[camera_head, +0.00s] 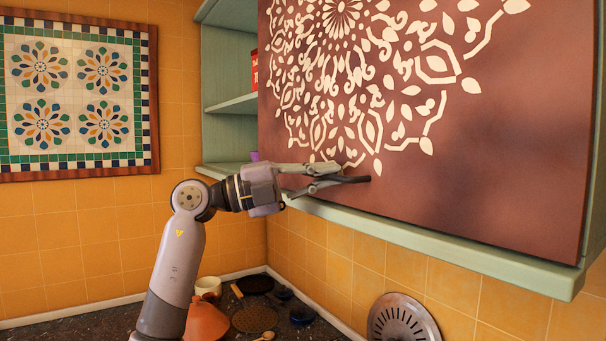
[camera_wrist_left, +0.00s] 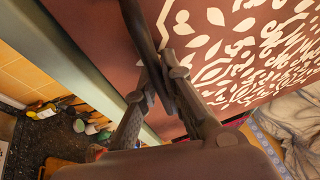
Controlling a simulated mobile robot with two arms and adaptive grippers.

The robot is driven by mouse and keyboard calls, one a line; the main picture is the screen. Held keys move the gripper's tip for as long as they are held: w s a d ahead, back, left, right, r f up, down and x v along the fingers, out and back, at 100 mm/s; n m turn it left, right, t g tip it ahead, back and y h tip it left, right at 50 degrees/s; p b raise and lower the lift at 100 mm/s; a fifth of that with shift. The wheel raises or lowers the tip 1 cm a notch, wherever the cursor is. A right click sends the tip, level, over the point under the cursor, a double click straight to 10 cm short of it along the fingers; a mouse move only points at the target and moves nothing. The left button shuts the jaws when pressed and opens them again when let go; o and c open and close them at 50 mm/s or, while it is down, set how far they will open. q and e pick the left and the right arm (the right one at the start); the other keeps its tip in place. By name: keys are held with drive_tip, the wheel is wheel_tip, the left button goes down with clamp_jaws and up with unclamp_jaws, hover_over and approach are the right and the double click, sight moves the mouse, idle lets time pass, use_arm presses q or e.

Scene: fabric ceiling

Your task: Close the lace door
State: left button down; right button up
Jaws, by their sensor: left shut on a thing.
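The lace door (camera_head: 490,140) is a brown-red panel with a cream lace pattern, on the front of a green wall cabinet. It covers the middle and right of the cabinet, and the left part stands open. A dark bar handle (camera_head: 356,180) sticks out near the door's lower edge. My left gripper (camera_head: 332,176) is shut on this handle. In the left wrist view the gripper fingers (camera_wrist_left: 170,78) close around the dark handle (camera_wrist_left: 138,25), with the door (camera_wrist_left: 95,25) behind. My right gripper is not in view.
The cabinet's open left side shows green shelves (camera_head: 233,104) with a red box (camera_head: 254,70) at the door's left edge. A purple item (camera_head: 254,156) sits on the bottom shelf. Below, the dark counter holds an orange tagine (camera_head: 205,322), a white pot (camera_head: 208,286) and several dishes.

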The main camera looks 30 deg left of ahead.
use_arm(q)
drive_tip(key=shift+w, duration=0.1)
drive_tip(key=shift+r, duration=0.1)
drive_tip(key=c, duration=2.2)
unclamp_jaws()
drive_tip(key=o, duration=0.3)
drive_tip(key=shift+w+d, duration=0.1)
drive_tip(key=shift+w, duration=0.1)
drive_tip(key=shift+o, duration=1.1)
drive_tip(key=shift+s+a+f, duration=0.2)
drive_tip(key=shift+a+f, duration=0.15)
drive_tip(key=v, duration=1.1)
drive_tip(key=shift+s, duration=0.15)
